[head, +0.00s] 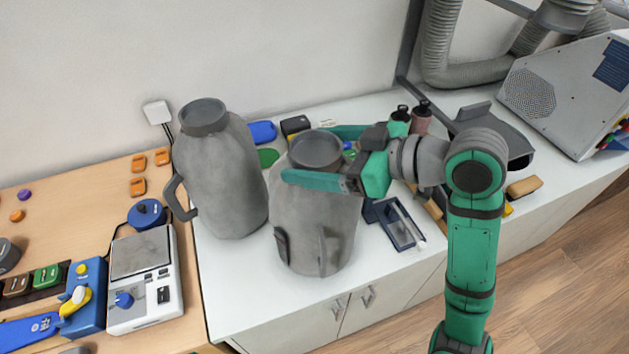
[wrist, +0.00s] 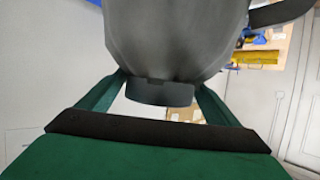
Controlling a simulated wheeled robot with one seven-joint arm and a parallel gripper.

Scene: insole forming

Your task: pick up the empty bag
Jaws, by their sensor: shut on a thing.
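I cannot make out anything that looks clearly like an empty bag. Two grey, jug-like vessels with round dark tops and side handles show in the head view. My gripper (head: 305,157) is shut on the right grey vessel (head: 312,222), one green finger on each side of its neck. This vessel looks upright; I cannot tell whether its base touches the counter. In the wrist view its grey body (wrist: 172,38) fills the top middle, with its neck between my fingers. The left grey vessel (head: 222,180) stands upright on the white counter, beside the held one.
The white counter (head: 232,290) is bare in front of the left vessel. A scale (head: 141,258) and blue tools stand on the wooden table at left. A grey machine (head: 568,92) stands at right.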

